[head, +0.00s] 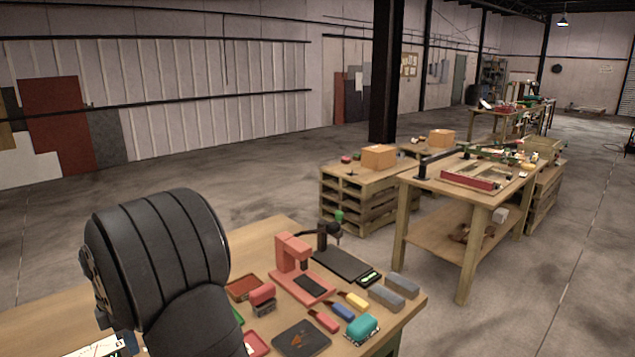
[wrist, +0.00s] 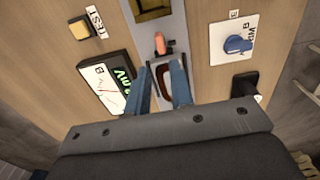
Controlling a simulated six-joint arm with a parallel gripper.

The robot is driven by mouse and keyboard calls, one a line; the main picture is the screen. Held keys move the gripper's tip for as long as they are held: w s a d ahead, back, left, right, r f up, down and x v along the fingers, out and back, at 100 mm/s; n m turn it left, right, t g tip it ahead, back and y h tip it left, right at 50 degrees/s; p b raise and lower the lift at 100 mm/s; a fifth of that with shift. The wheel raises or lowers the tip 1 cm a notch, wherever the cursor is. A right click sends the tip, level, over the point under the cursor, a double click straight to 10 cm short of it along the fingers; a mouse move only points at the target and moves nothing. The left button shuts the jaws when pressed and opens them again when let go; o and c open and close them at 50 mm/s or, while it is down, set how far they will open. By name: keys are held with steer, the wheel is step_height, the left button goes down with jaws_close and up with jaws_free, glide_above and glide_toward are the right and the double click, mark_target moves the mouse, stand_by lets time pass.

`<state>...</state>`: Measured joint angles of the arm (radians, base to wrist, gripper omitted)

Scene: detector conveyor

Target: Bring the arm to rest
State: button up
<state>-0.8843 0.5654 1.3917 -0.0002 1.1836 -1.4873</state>
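My gripper (wrist: 161,67) shows in the wrist view as two blue-grey fingers. They stand apart with a gap between them, and nothing is seen clamped in the gap. Below and between the fingers lies a grey strip (wrist: 170,24) with an orange-tipped lever (wrist: 159,43) just beyond the fingertips. A brown-edged slot or loop shows between the fingers; I cannot tell its depth. In the head view a dark, thick link of my arm fills the lower left, and the gripper is out of the picture.
A meter (wrist: 104,86) lies left of the fingers, with a yellow button (wrist: 80,29) above it. A blue knob (wrist: 237,44) and a black switch (wrist: 245,86) are on the right. In the head view, a red press-like device (head: 292,252) and small blocks crowd the bench (head: 262,232).

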step_height(320, 180, down, 8)
steer(key=shift+f, duration=0.15)
stand_by(0.5)
